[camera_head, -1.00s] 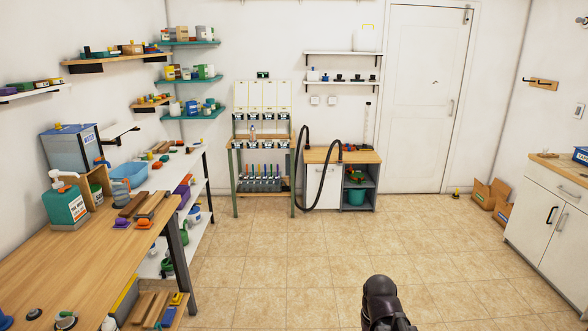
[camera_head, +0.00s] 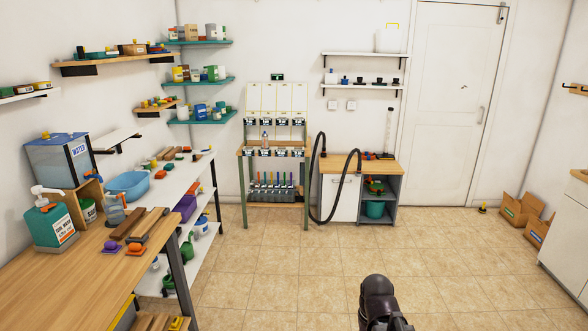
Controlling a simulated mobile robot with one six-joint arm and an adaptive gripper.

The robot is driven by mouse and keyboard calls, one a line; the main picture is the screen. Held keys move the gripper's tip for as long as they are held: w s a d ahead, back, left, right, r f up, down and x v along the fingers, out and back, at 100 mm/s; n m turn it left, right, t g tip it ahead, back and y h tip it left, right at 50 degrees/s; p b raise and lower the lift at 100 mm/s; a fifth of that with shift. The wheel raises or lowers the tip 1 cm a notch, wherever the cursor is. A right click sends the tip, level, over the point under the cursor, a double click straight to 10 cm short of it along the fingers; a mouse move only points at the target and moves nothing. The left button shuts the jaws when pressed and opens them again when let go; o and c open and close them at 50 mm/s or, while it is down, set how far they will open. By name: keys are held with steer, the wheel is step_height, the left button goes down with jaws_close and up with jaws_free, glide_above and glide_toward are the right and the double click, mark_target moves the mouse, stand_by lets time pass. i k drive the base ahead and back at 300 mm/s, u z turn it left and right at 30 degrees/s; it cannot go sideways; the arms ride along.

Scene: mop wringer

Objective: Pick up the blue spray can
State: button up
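I cannot pick out a blue spray can with certainty. A dark rounded part of my own arm shows at the bottom, right of centre, over the tiled floor. My gripper's fingers do not show, so its opening and anything in it are hidden.
A wooden workbench (camera_head: 110,285) with a soap dispenser (camera_head: 50,222) fills the left front. A dispensing rack (camera_head: 274,150) and a low cabinet (camera_head: 340,198) with a black hose stand at the back. Cardboard boxes (camera_head: 520,208) lie at right. The middle tile floor (camera_head: 290,270) is clear.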

mark_target(265, 137)
steer(key=u, duration=0.15)
steer(key=i, duration=1.5)
steer(key=u, duration=0.25)
steer(key=i, duration=2.3)
steer(key=u, duration=0.1)
steer(key=k, duration=0.4)
steer(key=z, duration=0.05)
